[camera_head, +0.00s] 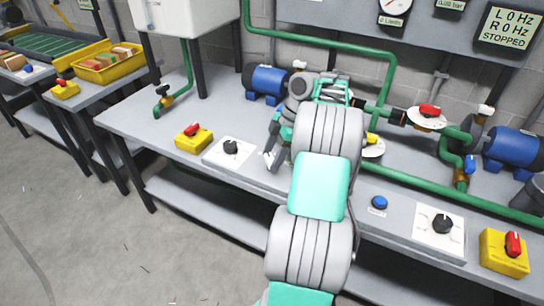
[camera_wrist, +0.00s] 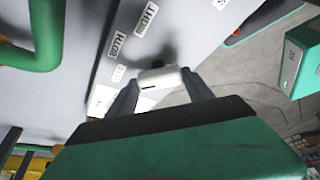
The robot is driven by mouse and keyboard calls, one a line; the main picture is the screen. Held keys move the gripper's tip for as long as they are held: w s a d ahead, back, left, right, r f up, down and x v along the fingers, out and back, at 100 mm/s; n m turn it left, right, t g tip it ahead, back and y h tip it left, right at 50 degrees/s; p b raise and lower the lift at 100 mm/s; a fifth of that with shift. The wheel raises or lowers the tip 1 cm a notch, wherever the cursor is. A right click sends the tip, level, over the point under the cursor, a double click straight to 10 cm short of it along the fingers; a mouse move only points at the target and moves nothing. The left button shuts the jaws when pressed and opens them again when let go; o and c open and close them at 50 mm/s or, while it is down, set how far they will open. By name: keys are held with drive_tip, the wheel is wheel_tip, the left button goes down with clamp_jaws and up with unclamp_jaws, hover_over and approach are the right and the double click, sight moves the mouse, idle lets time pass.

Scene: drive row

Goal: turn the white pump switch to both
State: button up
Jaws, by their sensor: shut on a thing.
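The white pump switch (camera_wrist: 158,75) shows in the wrist view as a pale knob with a short dark mark, between my fingers. My gripper (camera_wrist: 160,80) is shut on it; a finger is on each side. A BOTH label (camera_wrist: 119,43) and a RIGHT label (camera_wrist: 147,18) lie on the grey surface beyond the knob.
A black knob on a white plate (camera_head: 230,148) and a yellow box with a red knob (camera_head: 194,138) stand left of my gripper. Green pipes (camera_head: 430,186) and blue motors (camera_head: 268,80) are behind. A panel (camera_head: 508,27) reads L 0 Hz, R 0 Hz, STOPPED.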

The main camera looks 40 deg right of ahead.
drive_tip(key=c, duration=0.6)
drive_tip(key=shift+m, duration=0.3)
drive_tip(key=m+t+h+b, duration=0.1)
drive_tip(key=m+b, duration=0.2)
drive_tip(key=shift+s+a+f, duration=0.1)
drive_tip(key=shift+f, duration=0.05)
drive_tip(key=m+b, duration=0.1)
drive_tip(key=m, duration=0.1)
drive_tip(key=m+t+h+b, duration=0.1)
drive_tip(key=m, duration=0.2)
drive_tip(key=shift+a+h, duration=0.1)
drive_tip(key=shift+h, duration=0.2)
drive_tip(key=o, duration=1.4)
drive_tip(key=shift+c, duration=0.2)
drive_tip(key=shift+r, duration=0.2)
